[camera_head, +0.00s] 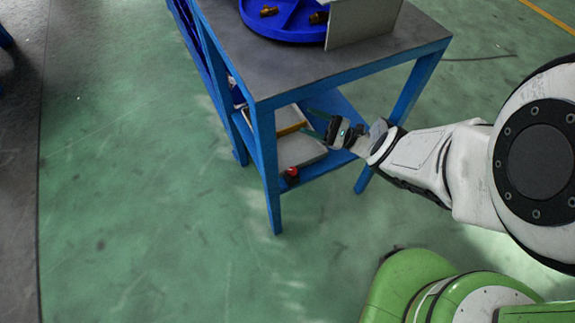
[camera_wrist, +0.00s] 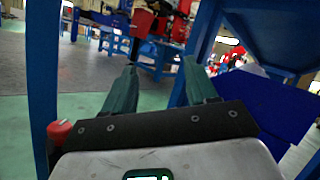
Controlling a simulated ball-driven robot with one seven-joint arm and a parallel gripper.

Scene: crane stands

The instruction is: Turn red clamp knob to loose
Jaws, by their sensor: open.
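A small red knob (camera_head: 292,171) with a dark base shows at the front of the blue stand's lower shelf, left of and below my gripper. A red knob also shows at the left edge of the wrist view (camera_wrist: 60,131), beside the gripper body and outside the fingers. I cannot tell its turn position. My gripper (camera_head: 311,123) reaches in under the tabletop, above the lower shelf. Its two dark green fingers are apart in the wrist view (camera_wrist: 161,82), with nothing held between them.
The blue stand (camera_head: 265,150) has legs close around my gripper; a blue post (camera_wrist: 42,60) is close at left in the wrist view. A grey tray (camera_head: 300,152) lies on the lower shelf. A blue round tray (camera_head: 285,25) and an upright panel (camera_head: 360,22) stand on top. Green floor at left is clear.

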